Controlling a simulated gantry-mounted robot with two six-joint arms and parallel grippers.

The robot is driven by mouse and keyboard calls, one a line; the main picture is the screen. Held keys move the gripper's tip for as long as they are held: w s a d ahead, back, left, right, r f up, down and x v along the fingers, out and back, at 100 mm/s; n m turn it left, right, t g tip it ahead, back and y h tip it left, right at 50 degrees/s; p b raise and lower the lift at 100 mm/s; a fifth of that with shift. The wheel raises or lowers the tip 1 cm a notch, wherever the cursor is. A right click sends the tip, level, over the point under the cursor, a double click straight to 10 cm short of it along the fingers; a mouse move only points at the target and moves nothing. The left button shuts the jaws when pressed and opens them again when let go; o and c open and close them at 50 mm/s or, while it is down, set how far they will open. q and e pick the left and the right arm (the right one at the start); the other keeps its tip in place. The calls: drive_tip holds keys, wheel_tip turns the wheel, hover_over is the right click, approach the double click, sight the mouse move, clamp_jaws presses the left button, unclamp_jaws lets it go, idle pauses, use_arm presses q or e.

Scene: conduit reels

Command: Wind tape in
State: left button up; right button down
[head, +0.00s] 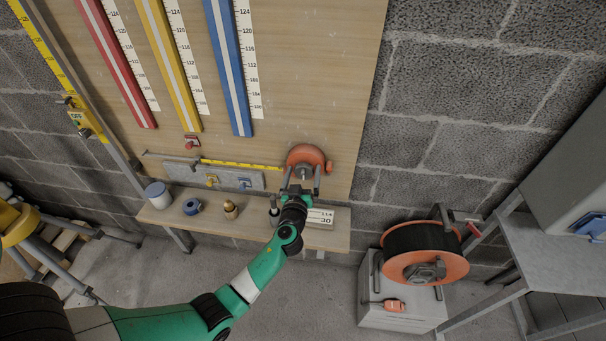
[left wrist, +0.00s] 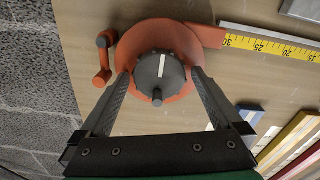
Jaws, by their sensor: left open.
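The orange tape reel (head: 306,154) is on the wooden board; it also shows in the left wrist view (left wrist: 188,42). It has a dark grey knob (left wrist: 159,72) with a white line and an orange crank handle (left wrist: 103,62) at its side. The yellow tape (head: 240,164) runs out leftward across the board in the head view; its numbers show in the left wrist view (left wrist: 270,47). My left gripper (head: 300,184) is open, its fingers either side of the knob in the left wrist view (left wrist: 160,78). I cannot tell whether they touch it. My right gripper is not in view.
A shelf (head: 165,214) below holds a white pot (head: 157,194), a blue tape roll (head: 192,206), a brass piece (head: 230,209) and a number display (head: 321,216). A large orange cable reel (head: 425,262) stands right on a grey box. A metal table (head: 560,245) is far right.

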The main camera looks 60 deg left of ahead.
use_arm(q)
drive_tip(key=c, duration=1.3)
